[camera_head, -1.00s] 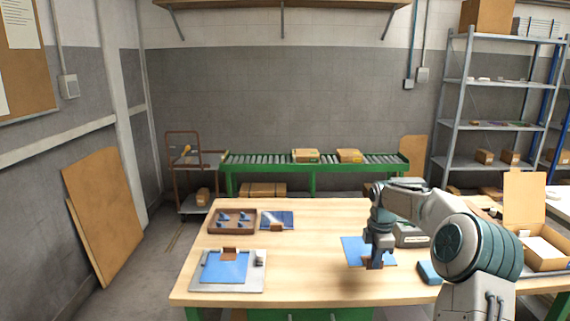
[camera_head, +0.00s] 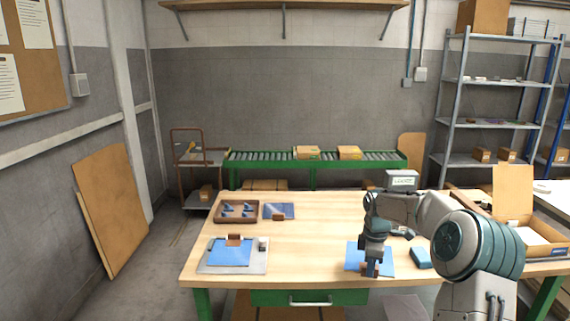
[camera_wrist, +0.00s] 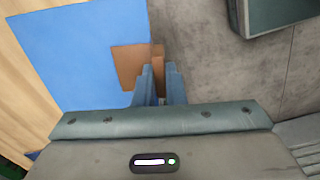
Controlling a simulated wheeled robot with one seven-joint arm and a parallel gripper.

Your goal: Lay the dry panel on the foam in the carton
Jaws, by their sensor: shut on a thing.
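A flat blue panel (camera_head: 355,254) with a brown grip block (camera_wrist: 128,68) is at the right front of the worktable. My gripper (camera_head: 371,270) is over it, its fingers shut on the brown block; the wrist view shows this close up. I cannot tell whether the panel touches the table. A second blue panel (camera_head: 228,254) with a brown block lies on a grey plate at the left. A third, darker, glossy-looking panel (camera_head: 280,211) lies at the back. The open carton (camera_head: 541,252) stands at the right, with a white surface (camera_head: 530,236) inside; my arm partly covers it.
A brown tray (camera_head: 224,219) with small blue pieces sits at the table's back left. A blue block (camera_head: 421,257) lies just right of the held panel. A grey device (camera_head: 402,180) stands behind my arm. The table's middle (camera_head: 310,245) is clear.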

